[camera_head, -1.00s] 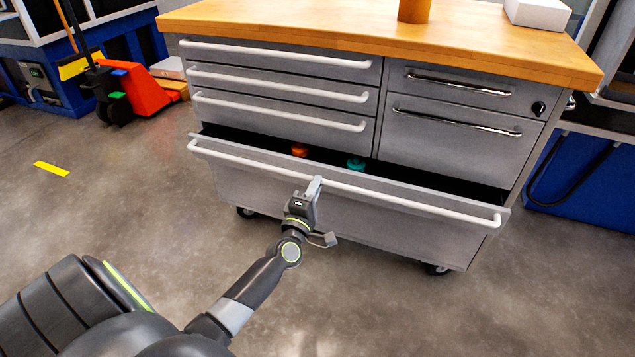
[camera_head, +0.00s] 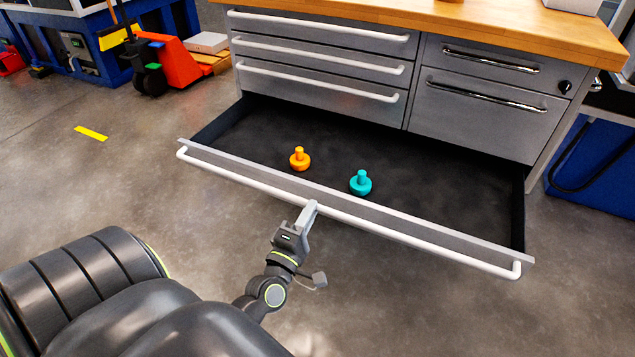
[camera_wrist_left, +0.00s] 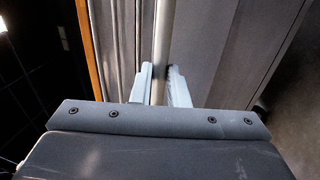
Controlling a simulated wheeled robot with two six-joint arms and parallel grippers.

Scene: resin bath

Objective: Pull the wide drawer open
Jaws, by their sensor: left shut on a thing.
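The wide drawer (camera_head: 445,239) at the bottom of the grey cabinet is far open in the head view, its dark inside showing. A long white bar handle (camera_head: 400,238) runs along its front. My left gripper (camera_head: 308,212) is shut on this handle, left of its middle. In the left wrist view the two pale fingers (camera_wrist_left: 158,88) stand on either side of the handle bar (camera_wrist_left: 163,40). My right gripper is in neither view.
An orange knob-shaped piece (camera_head: 299,160) and a teal one (camera_head: 360,184) stand inside the drawer. The drawers above are shut under a wooden top (camera_head: 400,22). A red pallet jack (camera_head: 180,65) stands at the back left. Floor in front is clear.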

